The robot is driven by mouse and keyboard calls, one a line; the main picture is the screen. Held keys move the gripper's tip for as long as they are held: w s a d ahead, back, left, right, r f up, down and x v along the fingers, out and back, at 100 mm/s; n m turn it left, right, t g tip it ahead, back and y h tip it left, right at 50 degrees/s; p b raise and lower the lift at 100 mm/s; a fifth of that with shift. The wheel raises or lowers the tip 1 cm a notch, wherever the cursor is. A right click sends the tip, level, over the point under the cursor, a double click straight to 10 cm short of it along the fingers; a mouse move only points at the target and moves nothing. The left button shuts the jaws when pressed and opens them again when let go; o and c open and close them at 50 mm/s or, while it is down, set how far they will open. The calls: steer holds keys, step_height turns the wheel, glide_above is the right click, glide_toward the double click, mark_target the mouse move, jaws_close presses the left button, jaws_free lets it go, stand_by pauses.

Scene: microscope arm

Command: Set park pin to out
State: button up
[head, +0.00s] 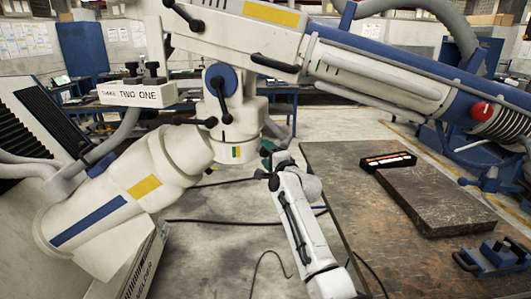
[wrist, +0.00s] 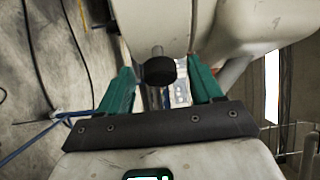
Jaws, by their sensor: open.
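A round black knob (wrist: 160,71) on a short metal shaft, which looks like the park pin, sticks out from a cream housing (wrist: 155,25) in the wrist view. My gripper (wrist: 161,78) is open, with one green finger on each side of the knob. Gaps show between the knob and both fingers. The pin cannot be made out there.
A block labelled THREE TWO ONE (head: 136,95) carries black knobs at left. Black levers (head: 224,92) project from the joint. A brown table (head: 335,160) with a dark stone slab (head: 428,200) and a blue clamp (head: 492,258) stands at right. Cables lie on the floor.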

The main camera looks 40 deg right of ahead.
steer(key=shift+w+d, duration=0.2)
steer(key=shift+w, duration=0.55)
jaws_close()
